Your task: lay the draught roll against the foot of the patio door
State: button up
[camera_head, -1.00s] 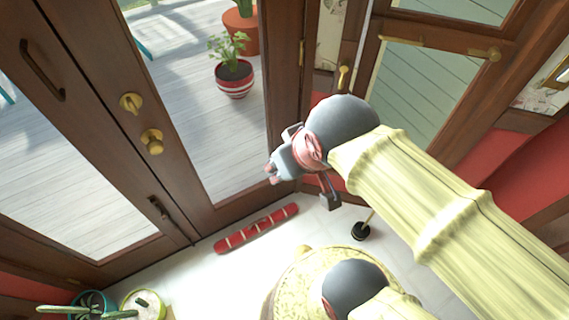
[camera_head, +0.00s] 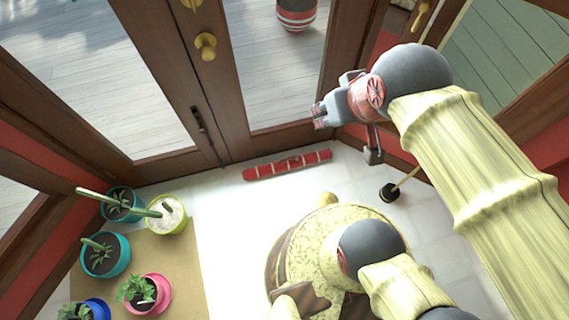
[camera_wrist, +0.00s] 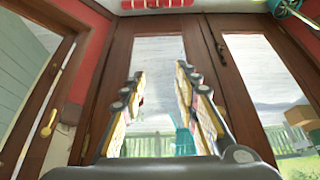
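The draught roll (camera_head: 288,165), red with pale bands, lies on the white floor just in front of the right leaf of the patio door (camera_head: 232,150). A narrow strip of floor seems to show between the roll and the door foot; I cannot tell whether any part touches. The roll also shows at the top edge of the wrist view (camera_wrist: 156,4). My gripper (camera_head: 319,115) is in the air, above and to the right of the roll in the picture. In the wrist view its two fingers (camera_wrist: 160,75) stand apart with nothing between them, the glass door behind.
Potted cacti and plants (camera_head: 104,255) stand on a tan mat (camera_head: 190,270) at the lower left. A black plunger-like thing with a stick (camera_head: 389,192) stands on the floor right of the roll. White floor lies open between mat and roll.

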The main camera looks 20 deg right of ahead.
aim_at(287, 164)
jog(key=i+j+z, duration=0.15)
jog(key=j+z, duration=0.25)
jog(key=j, duration=0.65)
jog(key=j+z, duration=0.35)
jog(key=j, duration=0.7)
